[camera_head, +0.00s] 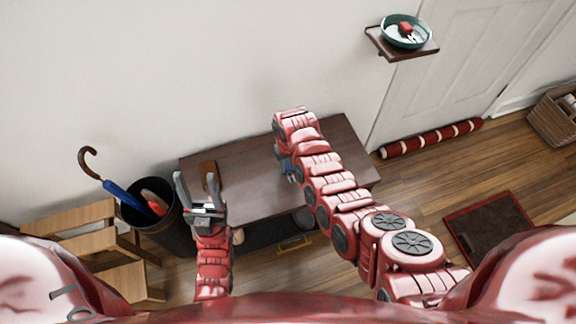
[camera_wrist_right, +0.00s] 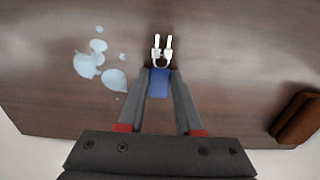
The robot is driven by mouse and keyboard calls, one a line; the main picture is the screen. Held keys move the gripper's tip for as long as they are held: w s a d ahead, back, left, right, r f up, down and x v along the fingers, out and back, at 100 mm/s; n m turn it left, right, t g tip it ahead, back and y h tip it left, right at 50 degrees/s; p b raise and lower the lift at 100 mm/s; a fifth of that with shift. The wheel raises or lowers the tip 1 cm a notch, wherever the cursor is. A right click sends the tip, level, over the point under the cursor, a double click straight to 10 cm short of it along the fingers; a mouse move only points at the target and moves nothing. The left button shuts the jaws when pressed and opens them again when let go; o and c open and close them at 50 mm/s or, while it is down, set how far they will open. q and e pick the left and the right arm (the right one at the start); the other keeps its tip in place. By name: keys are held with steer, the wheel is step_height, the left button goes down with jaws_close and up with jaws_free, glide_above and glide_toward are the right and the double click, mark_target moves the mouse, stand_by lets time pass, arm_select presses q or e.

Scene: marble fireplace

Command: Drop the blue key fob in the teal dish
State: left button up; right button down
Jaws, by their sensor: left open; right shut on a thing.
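The blue key fob (camera_wrist_right: 159,84), with a metal ring and keys, is between the fingers of my right gripper (camera_wrist_right: 160,72), which is shut on it over the dark wooden bench. In the head view my right gripper (camera_head: 286,166) is mostly hidden by its own arm; a bit of blue shows there. The teal dish (camera_head: 385,34) sits on a small wall shelf at the upper right, well away from both grippers. A red item and something pale lie in it. My left gripper (camera_head: 196,180) is open and empty near the bench's left end.
The bench (camera_head: 250,200) stands against the wall. A brown item (camera_wrist_right: 300,120) and pale wet-looking spots (camera_wrist_right: 90,65) are on it. A black umbrella bin (camera_head: 165,222) and wooden steps stand left. The wall shelf (camera_head: 383,47) is by a door with a red-striped roll (camera_head: 432,138).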

mark_target(288, 168)
steer(key=shift+f, duration=0.1)
steer(key=shift+f, duration=0.1)
steer(key=c, duration=0.6)
jaws_free()
step_height(288, 168, up, 12)
steer(key=shift+r+p, duration=0.15)
steer(key=shift+p, duration=0.3)
